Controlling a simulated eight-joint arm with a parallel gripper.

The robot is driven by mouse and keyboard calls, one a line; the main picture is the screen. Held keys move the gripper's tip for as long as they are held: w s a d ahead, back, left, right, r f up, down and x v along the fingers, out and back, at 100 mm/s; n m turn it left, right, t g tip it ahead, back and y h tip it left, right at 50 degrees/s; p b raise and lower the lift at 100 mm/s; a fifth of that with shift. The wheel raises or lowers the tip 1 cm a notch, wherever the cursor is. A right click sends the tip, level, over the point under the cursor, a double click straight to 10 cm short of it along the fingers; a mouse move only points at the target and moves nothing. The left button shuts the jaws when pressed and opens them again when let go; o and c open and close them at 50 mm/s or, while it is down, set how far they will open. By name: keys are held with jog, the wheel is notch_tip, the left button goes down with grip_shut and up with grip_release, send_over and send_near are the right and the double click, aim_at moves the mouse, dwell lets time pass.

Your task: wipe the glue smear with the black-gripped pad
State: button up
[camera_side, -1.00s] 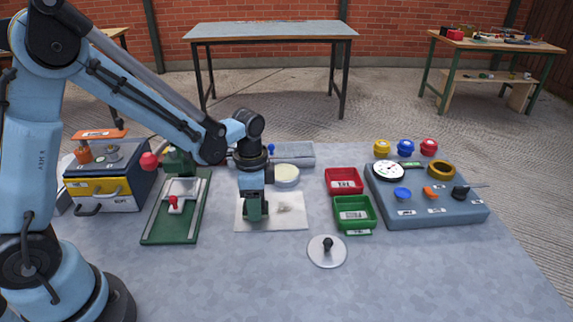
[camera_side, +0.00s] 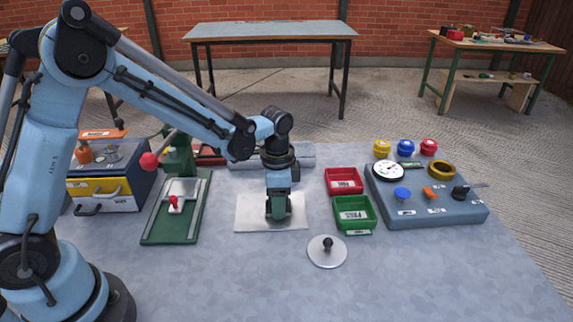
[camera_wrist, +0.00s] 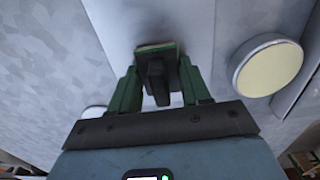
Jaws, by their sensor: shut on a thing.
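My gripper (camera_side: 279,208) points down over the white sheet (camera_side: 252,213) in the side view. In the wrist view my gripper (camera_wrist: 158,82) is shut on the black grip of the pad (camera_wrist: 157,48), which has a green plate and a thin pale layer under it. The pad is at or just above the sheet; I cannot tell whether it touches. The glue smear is not visible now; my gripper and the pad cover the part of the sheet where it showed earlier.
A red bin (camera_side: 343,181) and a green bin (camera_side: 354,213) stand right of the sheet. A white disc with a black knob (camera_side: 327,251) lies in front. A green press (camera_side: 177,208) stands left. A round cream-topped dish (camera_wrist: 268,66) lies close by in the wrist view.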

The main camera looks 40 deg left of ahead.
aim_at(293, 210)
jog(key=shift+w+d+f, duration=0.25)
jog(key=shift+w+d, duration=0.9)
jog(key=shift+w+d+r, duration=0.15)
jog(key=shift+r, duration=0.15)
notch_tip(293, 210, up, 8)
